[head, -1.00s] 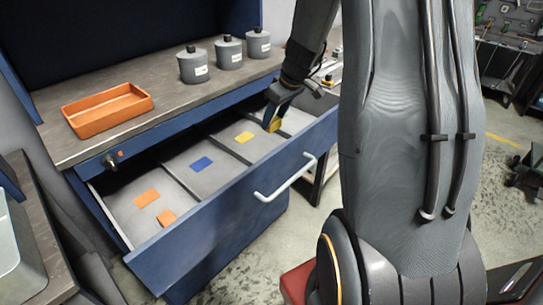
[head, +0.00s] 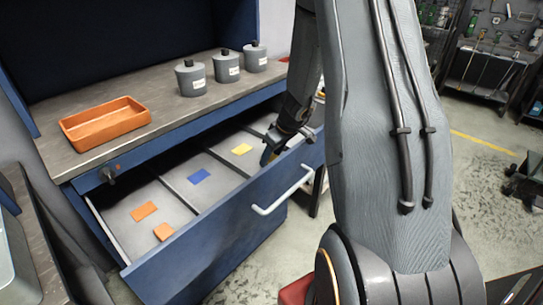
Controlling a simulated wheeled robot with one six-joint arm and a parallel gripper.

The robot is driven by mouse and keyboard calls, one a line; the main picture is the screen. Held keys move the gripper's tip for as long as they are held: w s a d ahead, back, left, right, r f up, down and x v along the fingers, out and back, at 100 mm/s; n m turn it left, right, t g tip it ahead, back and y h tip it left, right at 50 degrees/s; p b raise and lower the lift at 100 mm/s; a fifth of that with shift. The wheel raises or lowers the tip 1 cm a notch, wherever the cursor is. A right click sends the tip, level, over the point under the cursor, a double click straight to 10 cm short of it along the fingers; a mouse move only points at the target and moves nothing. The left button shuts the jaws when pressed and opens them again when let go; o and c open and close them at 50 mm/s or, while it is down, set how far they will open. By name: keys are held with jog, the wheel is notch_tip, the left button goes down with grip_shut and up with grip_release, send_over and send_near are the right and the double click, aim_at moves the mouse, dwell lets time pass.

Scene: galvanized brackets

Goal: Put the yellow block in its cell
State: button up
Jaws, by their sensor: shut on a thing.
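The drawer (head: 190,238) is pulled open and split by dark dividers into cells. A flat yellow patch (head: 241,149) marks the floor of the cell towards its far right end. My gripper (head: 268,157) points down into the drawer, just right of that patch and close to the front wall. It is shut on the yellow block (head: 272,157), which is now mostly hidden by the fingers and the wall. I cannot tell whether the block touches the drawer floor.
A blue patch (head: 199,176) marks the middle cell. The near left cell has an orange patch (head: 143,211) and an orange block (head: 163,231). An orange tray (head: 105,124) and three grey bottles (head: 191,78) stand on the worktop above. The drawer handle (head: 283,191) sticks out in front.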

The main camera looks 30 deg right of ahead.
jog(key=shift+f+b, duration=0.15)
jog(key=shift+b, duration=0.2)
jog(key=o, duration=1.3)
jog(key=shift+c, duration=0.2)
jog(key=shift+r+p, duration=0.35)
jog(key=shift+p, duration=0.1)
jog(key=b+v, duration=0.1)
jog(key=v, duration=1)
jog(key=shift+r+b, duration=0.35)
jog(key=shift+b, duration=0.05)
jog(key=shift+s, duration=0.1)
